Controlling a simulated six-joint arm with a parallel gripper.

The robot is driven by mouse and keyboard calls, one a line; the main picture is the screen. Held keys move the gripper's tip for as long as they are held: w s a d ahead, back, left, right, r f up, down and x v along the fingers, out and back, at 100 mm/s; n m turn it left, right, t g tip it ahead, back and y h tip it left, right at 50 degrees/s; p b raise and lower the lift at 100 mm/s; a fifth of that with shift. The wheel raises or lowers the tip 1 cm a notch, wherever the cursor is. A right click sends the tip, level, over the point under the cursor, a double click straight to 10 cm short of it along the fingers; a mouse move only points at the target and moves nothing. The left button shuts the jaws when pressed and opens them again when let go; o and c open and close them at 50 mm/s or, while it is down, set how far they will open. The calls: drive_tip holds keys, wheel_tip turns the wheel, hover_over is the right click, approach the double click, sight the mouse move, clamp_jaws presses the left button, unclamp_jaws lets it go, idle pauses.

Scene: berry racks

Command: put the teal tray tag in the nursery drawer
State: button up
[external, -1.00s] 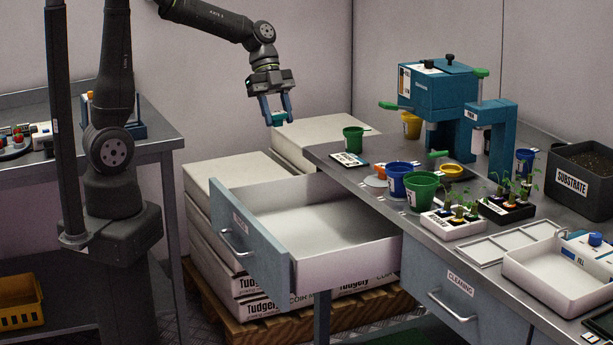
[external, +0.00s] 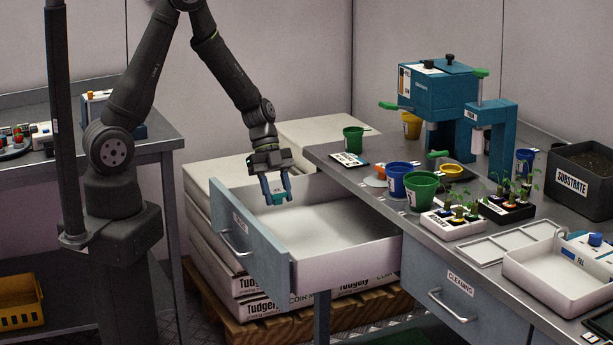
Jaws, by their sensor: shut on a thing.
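My gripper (external: 277,198) is shut on the teal tray tag (external: 277,199), which shows between its two blue fingers. It holds the tag over the left part of the open drawer, near the front panel. The drawer (external: 335,228) is pulled out from the bench and its white inside looks empty. The label on its blue-grey front panel (external: 258,243) is seen at a steep angle and is only partly legible. I cannot tell exactly how high the tag is above the drawer floor.
The bench (external: 400,214) carries a blue cup (external: 398,180), a green cup (external: 421,190), seedling trays and a teal machine (external: 437,95). A shut drawer labelled cleaning (external: 462,292) is to the right. Stacked white sacks (external: 210,170) lie behind and below the open drawer.

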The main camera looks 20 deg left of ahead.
drive_tip(key=shift+f, duration=5.2)
drive_tip(key=shift+f, duration=0.15)
drive_tip(key=o, duration=0.9)
drive_tip(key=shift+o, duration=0.2)
drive_tip(key=shift+w+a+r, duration=0.15)
drive_tip(key=shift+w+r, duration=0.05)
drive_tip(key=shift+r, duration=0.3)
drive_tip(key=v, duration=1.1)
